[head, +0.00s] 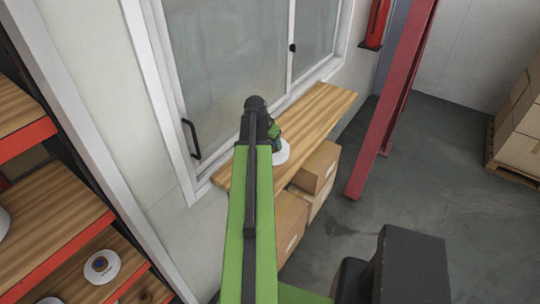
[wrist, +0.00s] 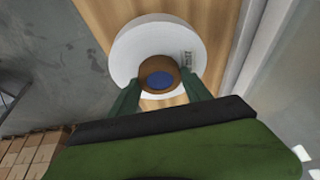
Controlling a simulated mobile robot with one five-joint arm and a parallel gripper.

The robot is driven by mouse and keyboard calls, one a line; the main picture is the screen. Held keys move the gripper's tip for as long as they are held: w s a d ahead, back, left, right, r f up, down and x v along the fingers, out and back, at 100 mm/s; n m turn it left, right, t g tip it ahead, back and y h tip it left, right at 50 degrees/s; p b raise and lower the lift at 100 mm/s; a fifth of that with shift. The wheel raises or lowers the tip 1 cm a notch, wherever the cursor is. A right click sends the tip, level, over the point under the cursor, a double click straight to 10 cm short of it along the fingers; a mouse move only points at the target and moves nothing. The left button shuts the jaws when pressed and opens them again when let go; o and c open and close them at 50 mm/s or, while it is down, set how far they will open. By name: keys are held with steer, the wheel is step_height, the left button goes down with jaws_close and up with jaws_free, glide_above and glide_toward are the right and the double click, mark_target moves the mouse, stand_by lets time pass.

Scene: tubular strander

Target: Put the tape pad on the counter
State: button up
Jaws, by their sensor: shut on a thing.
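The tape pad is a white disc (head: 282,153) with a brown hub and blue centre, seen best in the wrist view (wrist: 135,48). My gripper (wrist: 160,90) has its two green fingers on either side of the hub and is shut on the pad. In the head view my gripper (head: 274,134) and arm hide part of the pad. The counter (head: 318,112) is a wooden board under the window. The pad is over the counter; whether it touches the wood cannot be told. The counter's wood also shows behind the pad in the wrist view (wrist: 108,14).
Cardboard boxes (head: 318,168) stand under the counter. A red post (head: 392,110) rises to its right. Shelves at the left hold a similar disc (head: 102,266). The window wall (head: 230,60) borders the counter. The counter's far right part is clear.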

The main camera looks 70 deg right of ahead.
steer(key=shift+w+d+f, duration=0.35)
steer(key=shift+w+f, duration=0.15)
steer(key=shift+w, duration=0.15)
step_height(320, 180, down, 4)
steer(key=b, duration=0.4)
steer(key=shift+f+b, duration=0.2)
steer(key=shift+b, duration=0.1)
steer(key=shift+r, duration=0.25)
steer(key=shift+f, duration=0.2)
steer(key=o, duration=1.7)
steer(key=shift+r, duration=0.1)
steer(key=shift+c, duration=0.2)
